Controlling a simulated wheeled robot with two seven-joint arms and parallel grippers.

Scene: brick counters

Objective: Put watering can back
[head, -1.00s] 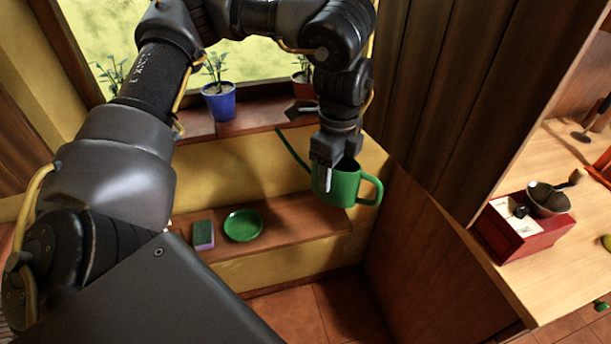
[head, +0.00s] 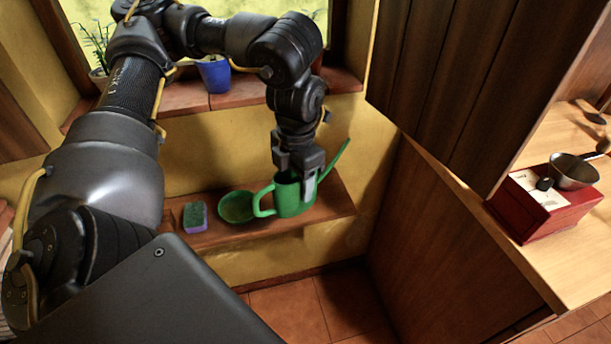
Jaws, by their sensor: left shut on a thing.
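The green watering can (head: 289,199) is upright, with its spout up to the right and its handle to the left. My left gripper (head: 302,185) is shut on the can's upper rim from above, and its fingers hide part of the rim. The can shows against the brown lower ledge (head: 335,205), just right of the green saucer (head: 236,206). I cannot tell whether its base touches the ledge. My right gripper is not in view.
A purple-and-green sponge (head: 194,217) lies left of the saucer. A blue plant pot (head: 213,74) stands on the windowsill (head: 185,97) above. A wooden panel (head: 470,75) and a red box (head: 540,210) on a counter are to the right.

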